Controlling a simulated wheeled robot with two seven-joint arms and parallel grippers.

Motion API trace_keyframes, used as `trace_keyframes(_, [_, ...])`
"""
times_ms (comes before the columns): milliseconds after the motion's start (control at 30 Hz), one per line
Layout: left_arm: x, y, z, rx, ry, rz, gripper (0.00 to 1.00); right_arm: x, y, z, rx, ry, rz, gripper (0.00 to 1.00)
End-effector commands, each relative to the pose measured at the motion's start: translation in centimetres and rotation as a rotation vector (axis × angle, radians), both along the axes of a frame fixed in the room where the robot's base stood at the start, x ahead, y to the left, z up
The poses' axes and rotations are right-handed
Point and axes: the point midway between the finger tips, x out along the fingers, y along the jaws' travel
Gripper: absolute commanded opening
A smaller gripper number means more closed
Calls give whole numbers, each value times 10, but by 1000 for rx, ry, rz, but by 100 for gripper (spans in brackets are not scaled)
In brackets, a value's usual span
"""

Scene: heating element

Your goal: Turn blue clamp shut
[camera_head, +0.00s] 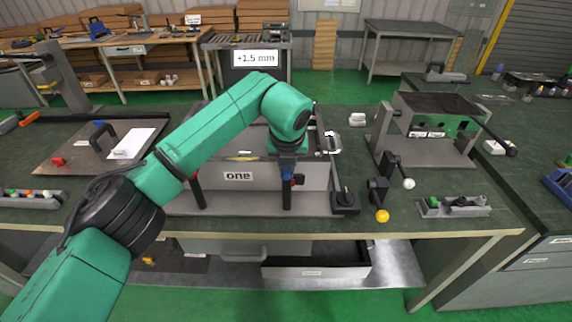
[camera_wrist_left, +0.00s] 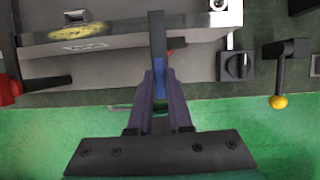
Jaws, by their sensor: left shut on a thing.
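The blue clamp's upright handle (camera_wrist_left: 157,36) stands at the front edge of the grey fixture labelled "one" (camera_head: 265,178). In the left wrist view it rises between the two fingers of my left gripper (camera_wrist_left: 157,82), which is shut on it. In the head view my green left arm reaches in from the left, and its wrist hides most of the gripper; a small blue part (camera_head: 287,172) shows just below. A red part (camera_wrist_left: 170,52) shows beside the handle. My right gripper is in neither view.
A red-handled clamp (camera_wrist_left: 10,90) is at the fixture's left. A black knob (camera_head: 345,199) and a yellow-ball lever (camera_head: 382,215) are to the right. A grey stand (camera_head: 425,150) is farther right. The table's front edge is close below.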

Motion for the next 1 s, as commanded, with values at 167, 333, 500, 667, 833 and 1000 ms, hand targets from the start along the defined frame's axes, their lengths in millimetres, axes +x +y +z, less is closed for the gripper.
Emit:
trace_keyframes(167, [0,1,0,0,1,2,48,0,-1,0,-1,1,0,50])
trace_keyframes(333, [0,0,0,0,1,1,48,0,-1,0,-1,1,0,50])
trace_keyframes(500, [-1,0,2,-1,0,0,48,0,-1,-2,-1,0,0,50])
trace_keyframes(667, [-10,1,23,0,-4,-2,48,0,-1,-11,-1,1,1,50])
trace_keyframes(833, [-28,2,68,-1,-6,0,48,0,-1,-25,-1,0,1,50])
trace_keyframes(1000, [-46,3,112,0,-4,0,48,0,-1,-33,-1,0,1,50])
